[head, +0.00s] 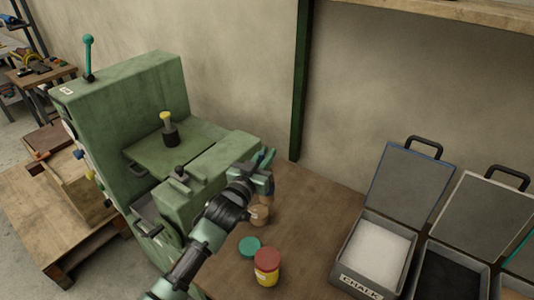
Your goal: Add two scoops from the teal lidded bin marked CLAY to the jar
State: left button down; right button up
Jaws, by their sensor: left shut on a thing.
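My left gripper (264,178) is above the wooden table beside the green machine. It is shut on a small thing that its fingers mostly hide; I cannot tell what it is. A tan, rounded object (260,214) shows just below it, partly behind my arm; whether it is the jar is unclear. A teal round lid (249,246) lies flat on the table. A yellow jar with a red lid (267,267) stands next to it. At the right edge a teal-edged lid (517,246) shows only in part; no CLAY label is visible. My right gripper is out of view.
An open grey bin marked CHALK (361,282) with white contents stands at right, its blue-edged lid raised. Beside it is an open bin with dark contents (444,279). The green machine (130,115) blocks the left. Table (318,212) is bare between jar and bins.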

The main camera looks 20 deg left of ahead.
pick_arm(q)
jog(key=a+f+n+t+y+b, duration=0.1)
jog(key=a+f+n+y+b, duration=0.1)
jog(key=a+f+n+b, duration=0.5)
jog(key=a+f+n+t+y+b, duration=0.1)
jog(key=a+f+n+b, duration=0.6)
jog(key=n, duration=1.1)
jog(key=shift+f+y+b, duration=0.8)
jog(key=shift+f+b, duration=1.35)
jog(key=shift+b, duration=0.8)
jog(key=shift+w+a, duration=0.1)
